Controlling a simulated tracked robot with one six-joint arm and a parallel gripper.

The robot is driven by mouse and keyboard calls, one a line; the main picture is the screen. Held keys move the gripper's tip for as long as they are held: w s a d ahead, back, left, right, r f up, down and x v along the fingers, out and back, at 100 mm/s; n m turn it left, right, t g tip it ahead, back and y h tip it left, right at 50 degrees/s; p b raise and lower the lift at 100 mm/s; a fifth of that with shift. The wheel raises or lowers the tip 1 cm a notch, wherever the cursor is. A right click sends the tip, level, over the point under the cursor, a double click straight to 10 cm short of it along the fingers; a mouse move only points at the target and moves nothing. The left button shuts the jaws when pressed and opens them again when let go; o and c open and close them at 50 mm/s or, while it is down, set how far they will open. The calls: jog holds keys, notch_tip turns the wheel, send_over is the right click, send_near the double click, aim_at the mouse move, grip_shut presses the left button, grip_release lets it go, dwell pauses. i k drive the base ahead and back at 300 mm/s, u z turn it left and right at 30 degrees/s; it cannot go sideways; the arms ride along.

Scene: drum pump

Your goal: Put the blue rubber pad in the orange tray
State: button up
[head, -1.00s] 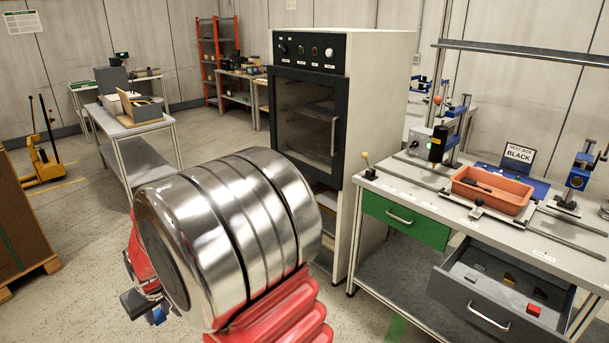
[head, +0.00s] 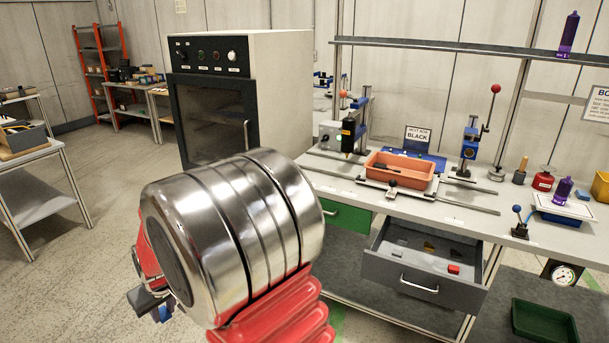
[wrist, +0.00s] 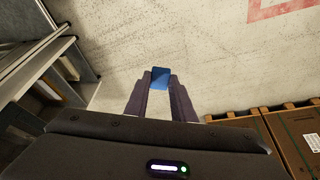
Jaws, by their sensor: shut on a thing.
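The blue rubber pad (wrist: 160,76) is held between the two fingertips of my gripper (wrist: 160,82) in the wrist view, with the floor below. In the head view my gripper (head: 150,302) is at lower left, mostly hidden behind my arm, and a bit of the blue pad (head: 164,312) shows. The orange tray (head: 418,180) stands on the workbench, right of centre and well away from my gripper. A dark item lies inside the tray.
The workbench (head: 455,212) carries a black-topped device, a lever press, bottles and a "BLACK" sign. An open grey drawer (head: 415,280) juts out below the tray, with a red block inside. A large oven cabinet (head: 280,95) stands left of the bench.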

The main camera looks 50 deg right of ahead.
aim_at(416, 175)
jog(key=u, duration=0.05)
jog(key=i, duration=0.2)
jog(key=z, duration=1.65)
jog(key=k, duration=0.7)
jog(key=z, duration=0.35)
jog(key=i, duration=1.7)
jog(key=u, duration=0.35)
